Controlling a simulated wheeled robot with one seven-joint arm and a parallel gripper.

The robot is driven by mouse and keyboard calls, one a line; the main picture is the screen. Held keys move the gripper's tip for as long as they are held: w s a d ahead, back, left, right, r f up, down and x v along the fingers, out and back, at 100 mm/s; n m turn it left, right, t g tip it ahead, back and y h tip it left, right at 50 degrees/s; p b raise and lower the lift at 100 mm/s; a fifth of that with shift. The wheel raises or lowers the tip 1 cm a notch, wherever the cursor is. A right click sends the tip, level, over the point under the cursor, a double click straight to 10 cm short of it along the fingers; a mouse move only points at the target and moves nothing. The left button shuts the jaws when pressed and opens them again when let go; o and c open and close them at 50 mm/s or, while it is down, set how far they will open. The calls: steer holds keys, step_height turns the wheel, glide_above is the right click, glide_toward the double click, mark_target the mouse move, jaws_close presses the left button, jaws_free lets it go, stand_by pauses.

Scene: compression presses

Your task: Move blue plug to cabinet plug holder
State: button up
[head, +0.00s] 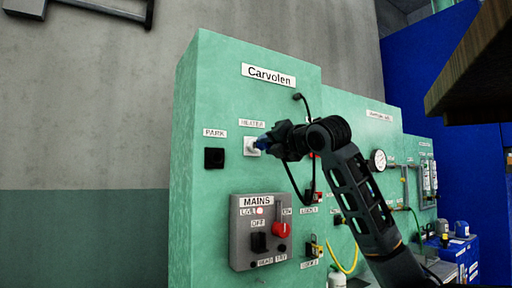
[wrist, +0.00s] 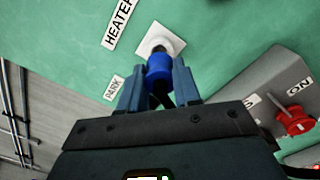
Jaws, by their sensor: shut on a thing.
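The blue plug (wrist: 159,72) is between the fingers of my gripper (wrist: 158,85) in the wrist view, at the white heater socket (wrist: 161,41). I cannot tell how deep it sits in the socket. In the head view, the blue plug (head: 263,142) shows at the tip of my gripper (head: 273,143), against the white heater socket (head: 251,146). A black cable (head: 296,188) hangs in a loop near my gripper. A black square socket labelled PARK (head: 214,158) is left of the heater socket and looks empty. The green cabinet (head: 210,80) is labelled Carvolen.
A grey MAINS box (head: 243,236) with a red rotary switch (head: 281,230) juts out below the sockets. A yellow cable (head: 343,268) hangs to its right. A brown overhanging edge (head: 480,62) is at the upper right. The cabinet face around PARK is clear.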

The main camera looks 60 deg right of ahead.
steer(key=v, duration=0.4)
steer(key=shift+b, duration=0.3)
stand_by(1.7)
